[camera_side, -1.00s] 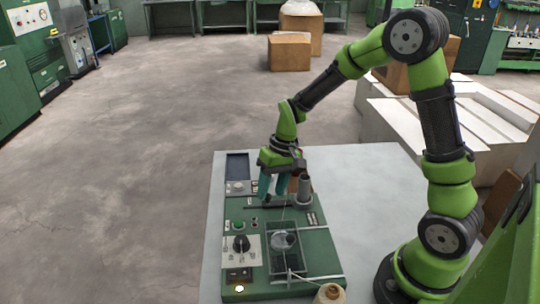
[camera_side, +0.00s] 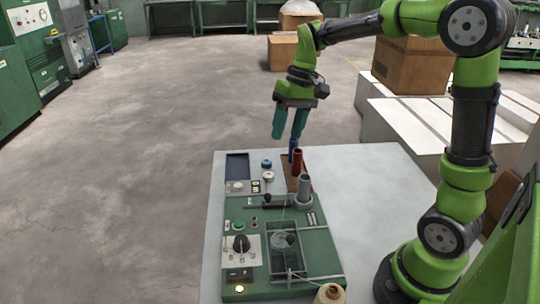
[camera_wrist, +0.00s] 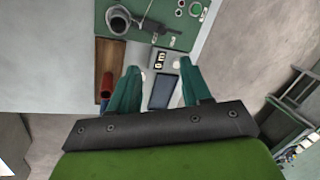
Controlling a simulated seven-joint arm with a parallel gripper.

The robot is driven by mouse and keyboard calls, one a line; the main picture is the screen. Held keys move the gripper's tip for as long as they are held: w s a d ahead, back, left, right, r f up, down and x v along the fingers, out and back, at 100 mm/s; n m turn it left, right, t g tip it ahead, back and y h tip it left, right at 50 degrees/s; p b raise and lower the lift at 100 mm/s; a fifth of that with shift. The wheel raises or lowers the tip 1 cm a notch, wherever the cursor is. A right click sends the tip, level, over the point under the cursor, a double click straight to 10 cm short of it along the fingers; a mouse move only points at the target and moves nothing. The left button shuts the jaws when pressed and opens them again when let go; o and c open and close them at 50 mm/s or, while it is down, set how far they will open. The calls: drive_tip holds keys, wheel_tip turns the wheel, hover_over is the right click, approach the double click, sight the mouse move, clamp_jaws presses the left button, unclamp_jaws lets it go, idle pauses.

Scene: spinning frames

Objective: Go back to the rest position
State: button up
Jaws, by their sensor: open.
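My gripper (camera_side: 287,137) hangs in the air above the far end of the table, fingers pointing down, open with nothing between them. In the wrist view its two teal fingers (camera_wrist: 160,70) are spread apart. Below stands the green spinning machine panel (camera_side: 322,250) on the table. A red bobbin (camera_side: 297,161) stands on a brown wooden base (camera_side: 289,180), with a blue upright piece (camera_side: 293,147) beside it, close to the fingers in the picture. The red bobbin also shows in the wrist view (camera_wrist: 106,86). A grey cylinder (camera_side: 305,190) stands on the machine.
A yarn spool (camera_side: 330,294) is at the front edge. The pale tabletop (camera_side: 375,190) is bare on the right. Cardboard boxes (camera_side: 408,72) stand behind the arm.

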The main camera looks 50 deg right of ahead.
drive_tip(key=s+a+r+t, duration=0.2)
drive_tip(key=s+a+t, duration=0.4)
drive_tip(key=s, duration=0.7)
drive_tip(key=shift+s+a+r+h, duration=0.15)
drive_tip(key=shift+s+a+h, duration=0.25)
drive_tip(key=shift+a, duration=0.3)
